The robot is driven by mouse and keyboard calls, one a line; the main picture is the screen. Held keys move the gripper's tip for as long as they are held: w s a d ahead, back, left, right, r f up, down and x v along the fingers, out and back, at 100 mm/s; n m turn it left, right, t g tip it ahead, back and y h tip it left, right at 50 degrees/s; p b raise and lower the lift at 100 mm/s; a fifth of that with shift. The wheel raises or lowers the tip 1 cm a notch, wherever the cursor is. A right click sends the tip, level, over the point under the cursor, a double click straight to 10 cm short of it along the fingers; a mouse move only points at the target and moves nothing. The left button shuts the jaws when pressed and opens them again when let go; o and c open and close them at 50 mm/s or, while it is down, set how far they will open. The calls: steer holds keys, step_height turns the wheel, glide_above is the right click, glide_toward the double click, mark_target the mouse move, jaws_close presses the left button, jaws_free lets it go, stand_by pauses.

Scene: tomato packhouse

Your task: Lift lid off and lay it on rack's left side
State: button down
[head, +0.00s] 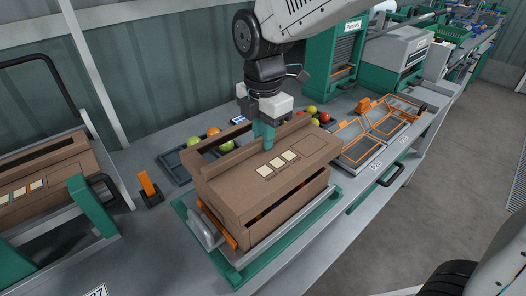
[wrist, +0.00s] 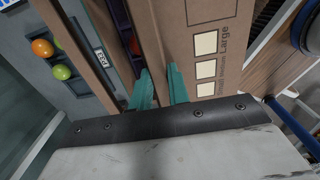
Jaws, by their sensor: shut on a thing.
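The brown cardboard lid (head: 290,170), with three pale labels, is over the box (head: 262,222) on the green-framed stand. A dark gap with a hint of red shows between the lid and the box wall at the front right. My gripper (head: 264,138) points down at the lid's far-left edge and is shut on it. In the wrist view, my gripper's two green fingers (wrist: 161,82) sit either side of a brown edge of the lid (wrist: 203,22), which carries the pale labels.
A dark tray (head: 172,168) of tomatoes lies behind the box. An orange-topped block (head: 149,185) stands left of it. Another carton (head: 40,187) with green posts stands at the far left. A green machine (head: 330,60) stands behind the rack.

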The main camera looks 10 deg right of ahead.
steer(key=shift+r, duration=4.35)
steer(key=shift+s+a, duration=0.1)
